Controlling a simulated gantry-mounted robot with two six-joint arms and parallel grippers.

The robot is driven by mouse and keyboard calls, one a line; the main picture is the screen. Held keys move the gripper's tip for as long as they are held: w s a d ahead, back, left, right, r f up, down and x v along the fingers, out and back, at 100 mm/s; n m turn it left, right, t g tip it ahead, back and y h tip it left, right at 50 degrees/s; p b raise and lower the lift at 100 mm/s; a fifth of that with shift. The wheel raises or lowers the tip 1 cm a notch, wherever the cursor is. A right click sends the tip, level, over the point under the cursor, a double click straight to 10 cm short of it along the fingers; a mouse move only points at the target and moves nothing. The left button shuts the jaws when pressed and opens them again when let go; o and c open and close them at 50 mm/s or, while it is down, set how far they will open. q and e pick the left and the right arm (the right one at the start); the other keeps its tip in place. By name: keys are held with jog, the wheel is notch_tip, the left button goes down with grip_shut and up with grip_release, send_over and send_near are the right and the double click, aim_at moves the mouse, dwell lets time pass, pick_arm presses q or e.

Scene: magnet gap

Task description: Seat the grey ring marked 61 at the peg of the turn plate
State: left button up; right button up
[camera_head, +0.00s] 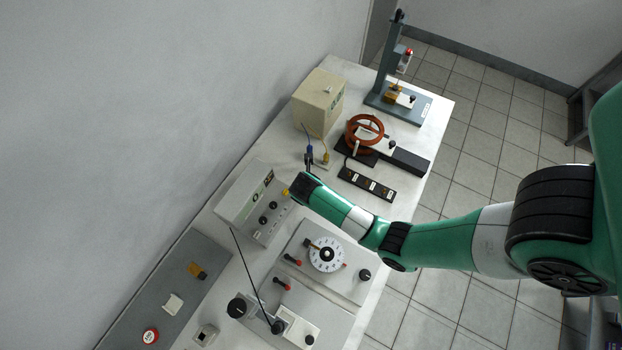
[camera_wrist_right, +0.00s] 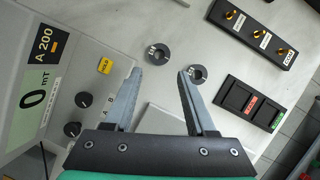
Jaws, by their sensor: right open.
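Two flat grey rings lie on the white bench top in the right wrist view, one upper left (camera_wrist_right: 157,51) and one lower right (camera_wrist_right: 194,73). Each has a small white label; the numbers are too small to read surely. My right gripper (camera_wrist_right: 160,74) is open and empty, with the rings just beyond its fingertips. The lower ring is close to the right finger. In the head view, the white round dial of the turn plate (camera_head: 327,246) lies below my right arm, with a black centre. I cannot make out its peg surely. The rings cannot be made out in the head view.
A meter box reading 0 mT (camera_wrist_right: 38,92) stands close left of the gripper; it also shows in the head view (camera_head: 245,190). A black terminal strip (camera_wrist_right: 262,32) and a black switch box (camera_wrist_right: 252,103) stand to the right. The coil (camera_head: 352,137) stands farther back.

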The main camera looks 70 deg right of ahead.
jog(key=b+x, duration=0.1)
jog(key=x, duration=0.2)
jog(key=shift+d+f, duration=0.1)
jog(key=shift+f, duration=0.3)
jog(key=shift+w+d+f, duration=0.15)
jog(key=shift+d+f, duration=0.05)
jog(key=shift+f, duration=0.1)
jog(key=b+x, duration=0.2)
jog(key=x, duration=0.2)
jog(key=shift+f, duration=0.3)
jog(key=shift+d+f+b, duration=0.15)
jog(key=shift+f+b, duration=0.15)
jog(key=shift+b, duration=0.05)
jog(key=shift+c, duration=0.3)
grip_shut()
